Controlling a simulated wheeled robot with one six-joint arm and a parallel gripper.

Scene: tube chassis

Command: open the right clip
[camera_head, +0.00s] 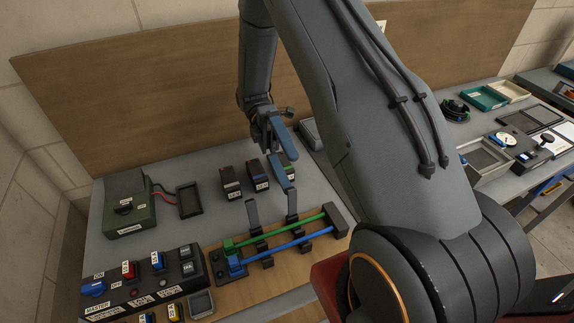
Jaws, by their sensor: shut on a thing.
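The tube chassis holds a green tube (285,229) and a blue tube (290,243), both lying across dark supports. The right clip (292,207) has its dark lever standing upright behind the tubes. The left clip (252,214) also stands upright, with nothing touching it. My gripper (288,185) reaches down from above with its blue fingers at the top of the right clip's lever, shut on it. The exact contact is small and partly hidden by the fingers.
Small dark boxes (230,182) stand close behind the clips, left of my gripper. A switch panel (140,281) is at the front left, and a green unit (129,215) with a dark tray (189,200) is behind it. My arm hides the table to the right.

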